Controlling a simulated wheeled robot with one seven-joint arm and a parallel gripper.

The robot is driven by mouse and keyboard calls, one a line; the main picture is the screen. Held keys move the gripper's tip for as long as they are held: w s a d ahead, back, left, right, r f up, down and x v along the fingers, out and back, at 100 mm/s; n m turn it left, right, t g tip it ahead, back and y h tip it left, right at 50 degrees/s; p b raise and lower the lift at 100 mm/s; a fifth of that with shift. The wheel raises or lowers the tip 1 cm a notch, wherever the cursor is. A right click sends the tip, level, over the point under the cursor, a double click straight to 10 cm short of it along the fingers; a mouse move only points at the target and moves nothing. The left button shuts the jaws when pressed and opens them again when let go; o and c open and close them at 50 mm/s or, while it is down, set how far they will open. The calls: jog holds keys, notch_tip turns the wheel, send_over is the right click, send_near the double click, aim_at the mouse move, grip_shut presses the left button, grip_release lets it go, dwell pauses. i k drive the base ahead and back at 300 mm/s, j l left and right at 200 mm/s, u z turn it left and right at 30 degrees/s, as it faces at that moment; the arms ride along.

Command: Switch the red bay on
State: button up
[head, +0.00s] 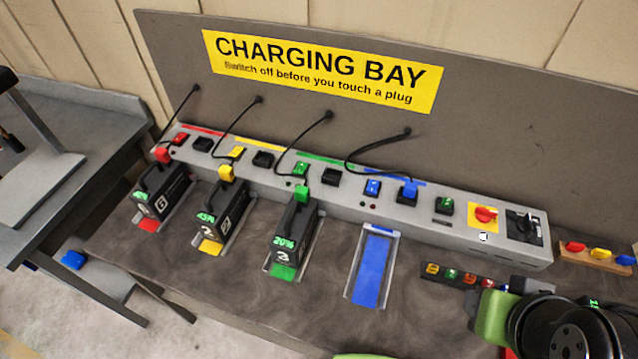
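The red bay is at the left end of the grey charging rail (400,208), under a red strip (203,130). Its red rocker switch (180,139) sits on the rail beside an empty black holder (203,144). I cannot tell the rocker's position at this size. A black battery (165,192) stands in the red bay, its display green, with a red plug (162,155) at its top. The red floor pad (148,225) shows at its front. Black and green parts, apparently of my arm, fill the lower right corner, far from the red switch. My gripper's fingertips do not show.
Yellow (236,152), green (301,168) and blue (372,187) switches follow along the rail. Two more batteries (225,212) (293,238) stand in their bays; the blue bay (372,268) is empty. Black cables arch above.

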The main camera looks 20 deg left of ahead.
aim_at(181, 137)
jog(key=k+j+u, duration=0.15)
jog(key=u, duration=0.35)
jog(key=j+u, duration=0.5)
jog(key=k+j+u, duration=0.1)
jog(key=j+u, duration=0.2)
jog(key=u, duration=0.2)
